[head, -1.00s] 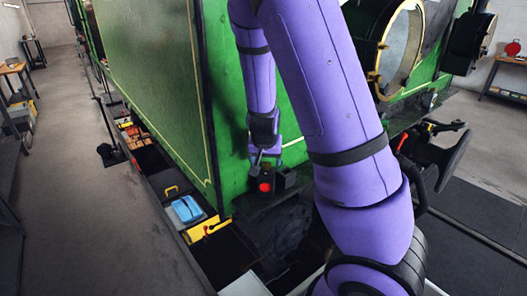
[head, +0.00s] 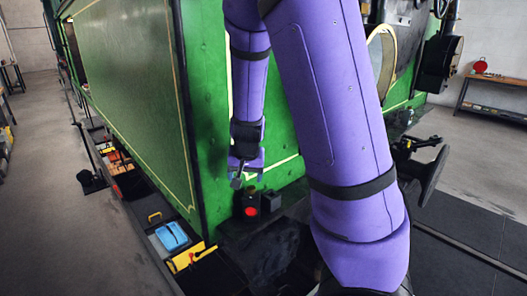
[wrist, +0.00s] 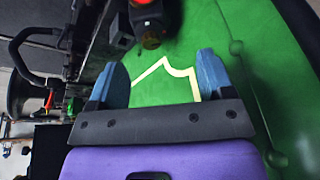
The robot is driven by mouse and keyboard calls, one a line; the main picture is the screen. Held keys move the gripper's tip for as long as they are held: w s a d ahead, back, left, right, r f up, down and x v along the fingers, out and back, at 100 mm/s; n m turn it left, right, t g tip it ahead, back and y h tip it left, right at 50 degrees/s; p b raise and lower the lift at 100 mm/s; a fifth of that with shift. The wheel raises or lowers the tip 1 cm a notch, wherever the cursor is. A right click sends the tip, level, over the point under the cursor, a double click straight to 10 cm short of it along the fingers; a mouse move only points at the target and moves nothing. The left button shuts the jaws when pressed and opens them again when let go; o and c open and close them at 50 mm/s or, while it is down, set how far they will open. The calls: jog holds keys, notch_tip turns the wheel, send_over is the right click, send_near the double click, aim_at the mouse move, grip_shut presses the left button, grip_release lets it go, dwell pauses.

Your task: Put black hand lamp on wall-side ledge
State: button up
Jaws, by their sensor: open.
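The black hand lamp (head: 247,200) with a red lens stands upright on the dark platform at the green tram's end. It also shows at the top of the wrist view (wrist: 151,22), partly cut off. My gripper (head: 240,179) is just above the lamp in the head view, close to the green end panel. In the wrist view my gripper (wrist: 160,76) has its two blue fingers wide apart with nothing between them. The lamp lies beyond the fingertips there. I cannot tell which surface is the wall-side ledge.
A grey-black block (head: 271,203) sits right beside the lamp. Open compartments along the tram's left side hold a blue item (head: 171,237) and a yellow item (head: 190,258). A workbench (head: 495,95) stands at the right wall. The left floor is mostly clear.

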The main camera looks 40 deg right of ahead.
jog(key=s+a+r+n+t, duration=0.1)
jog(key=s+a+r+n, duration=0.3)
jog(key=s+r, duration=0.6)
jog(key=s+a+r+n+t+y, duration=0.1)
jog(key=s+a+r+n, duration=0.3)
jog(key=s+r, duration=0.7)
jog(key=shift+s+a+r+y, duration=0.3)
jog(key=shift+s+a, duration=0.3)
jog(key=shift+a, duration=0.05)
